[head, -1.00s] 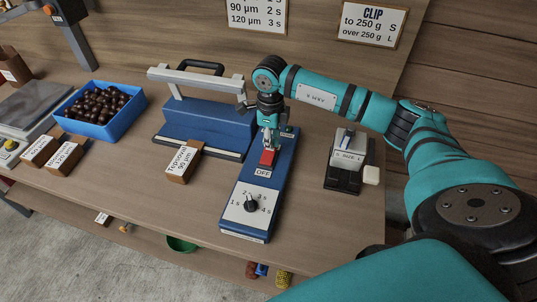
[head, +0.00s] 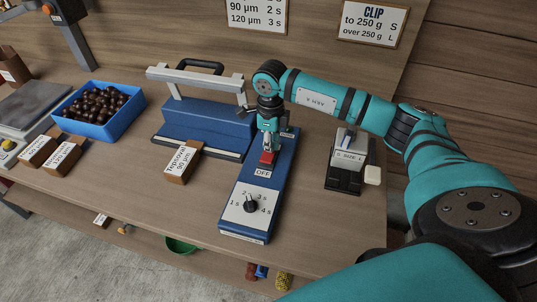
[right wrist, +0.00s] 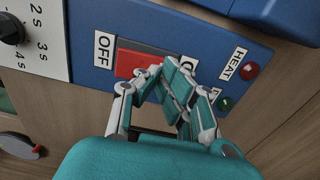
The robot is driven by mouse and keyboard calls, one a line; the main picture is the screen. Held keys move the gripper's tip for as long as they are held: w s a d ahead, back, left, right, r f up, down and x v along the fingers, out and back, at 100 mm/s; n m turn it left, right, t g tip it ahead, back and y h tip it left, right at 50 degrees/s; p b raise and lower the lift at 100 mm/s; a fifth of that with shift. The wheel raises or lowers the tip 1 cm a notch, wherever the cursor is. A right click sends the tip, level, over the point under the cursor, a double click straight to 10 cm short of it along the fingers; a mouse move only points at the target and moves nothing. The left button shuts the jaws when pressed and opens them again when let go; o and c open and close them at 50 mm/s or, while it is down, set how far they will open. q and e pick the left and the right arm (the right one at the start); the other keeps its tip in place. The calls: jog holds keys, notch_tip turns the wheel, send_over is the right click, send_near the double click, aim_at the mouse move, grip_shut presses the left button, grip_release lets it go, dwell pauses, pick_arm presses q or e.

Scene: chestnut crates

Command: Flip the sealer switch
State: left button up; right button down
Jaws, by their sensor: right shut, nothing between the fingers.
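The sealer's blue control box (head: 236,204) stands on the bench, with a dial (head: 250,206) at its near end. Its red switch (head: 267,158) sits above the OFF label (head: 263,173). In the right wrist view the red switch (right wrist: 128,62) lies between the OFF label (right wrist: 103,49) and a partly hidden label. My right gripper (head: 268,144) points down at the switch, shut and empty. In the right wrist view its fingertips (right wrist: 160,70) are at the switch's edge; I cannot tell whether they touch. My left gripper is out of view.
The blue sealer (head: 205,125) with its raised grey arm stands left of the box. A small labelled block (head: 183,163) is in front of it. A clip device (head: 347,160) stands to the right. A blue crate of chestnuts (head: 95,130) is at the left.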

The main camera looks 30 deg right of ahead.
jog(key=shift+r+p, duration=2.1)
jog(key=shift+r, duration=1.5)
jog(key=shift+s+f, duration=0.1)
jog(key=shift+f, duration=0.05)
